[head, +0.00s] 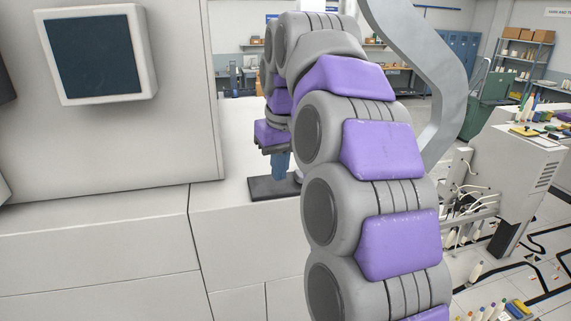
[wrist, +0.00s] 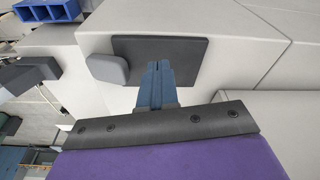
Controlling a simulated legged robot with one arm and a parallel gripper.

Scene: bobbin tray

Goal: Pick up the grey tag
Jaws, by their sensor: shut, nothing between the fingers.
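A light grey rounded piece (wrist: 108,69) shows in the wrist view at the left end of a flat dark tray (wrist: 188,50); it looks like the grey tag, but its shape is not fully clear. The tray also shows in the head view (head: 262,188), on a white counter. My gripper (wrist: 157,66) is shut and empty, its blue fingers pointing at the tray, with the grey piece to their left in the wrist view. In the head view my gripper (head: 278,184) is seen over the tray, partly behind my arm. I cannot tell whether the fingertips touch the tray.
The white counter (head: 100,240) runs along the left, below a panel with a dark screen (head: 97,54). A white machine with bobbins (head: 525,175) stands at the right. A blue bin (wrist: 47,12) shows at the wrist view's top left. Counter around the tray looks clear.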

